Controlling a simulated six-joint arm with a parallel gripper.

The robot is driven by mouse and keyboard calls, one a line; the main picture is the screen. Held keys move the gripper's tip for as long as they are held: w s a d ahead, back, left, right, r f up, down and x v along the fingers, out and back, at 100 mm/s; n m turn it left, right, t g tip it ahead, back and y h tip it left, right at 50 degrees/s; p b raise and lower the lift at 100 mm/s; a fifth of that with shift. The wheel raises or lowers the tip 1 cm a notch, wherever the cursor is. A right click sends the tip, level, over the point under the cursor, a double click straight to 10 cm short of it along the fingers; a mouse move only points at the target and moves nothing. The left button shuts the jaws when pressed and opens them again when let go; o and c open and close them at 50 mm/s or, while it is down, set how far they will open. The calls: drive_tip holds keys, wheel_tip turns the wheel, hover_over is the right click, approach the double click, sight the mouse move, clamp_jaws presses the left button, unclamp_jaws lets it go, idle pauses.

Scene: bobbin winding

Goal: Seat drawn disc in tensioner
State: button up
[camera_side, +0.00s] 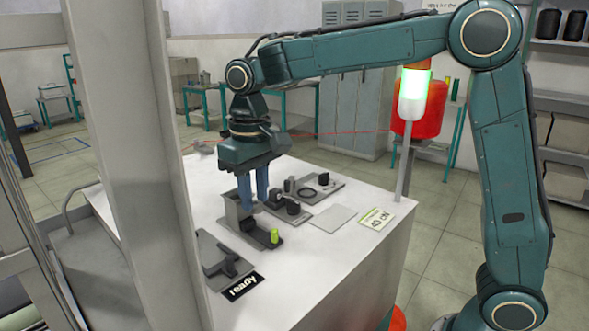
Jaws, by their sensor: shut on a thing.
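My gripper (254,188) points down over the white table with its two blue fingers close together. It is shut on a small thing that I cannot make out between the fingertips. I cannot tell which of these is the tensioner.
The white table (350,262) has free room at its front right. A blank grey plate (334,217) and a label card (376,218) lie there. A grey fixture (222,262) and a "ready" sign (244,287) sit front left. A lit green signal lamp (414,92) rises at the right.

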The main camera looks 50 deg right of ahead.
wheel_tip(320, 180, up, 6)
drive_tip(key=shift+r, duration=0.1)
drive_tip(key=shift+w+d, duration=0.1)
drive_tip(key=shift+d, duration=0.4)
drive_tip(key=w+d+m, duration=0.1)
drive_tip(key=d+m, duration=0.5)
drive_tip(key=d, duration=1.2)
drive_tip(key=shift+w+a+f, duration=0.1)
drive_tip(key=shift+a+f, duration=0.05)
drive_tip(key=shift+f, duration=2.35)
drive_tip(key=shift+f, duration=0.15)
drive_tip(key=shift+f, duration=2.25)
drive_tip(key=shift+f, duration=0.7)
